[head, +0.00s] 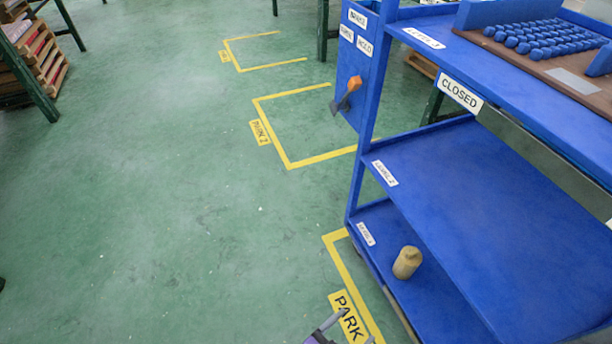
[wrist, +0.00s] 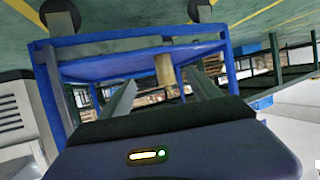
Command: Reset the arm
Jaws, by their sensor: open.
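My gripper (head: 356,327) shows only as fingertips at the bottom edge of the head view, over the floor by the yellow PARK label and left of the blue cart (head: 450,180). Its two fingers are apart with nothing held between them. In the wrist view the open gripper (wrist: 160,80) points toward the cart, which appears upside down. A tan cylindrical object (head: 407,262) stands on the cart's bottom shelf. It also shows in the wrist view (wrist: 164,70), in line with the gap between the fingers but beyond them. Most of my arm is out of view.
The cart's middle shelf (head: 480,190) is empty. An orange-handled lever (head: 350,92) sits on the side panel. Green floor lies clear to the left, with yellow parking outlines (head: 290,165).

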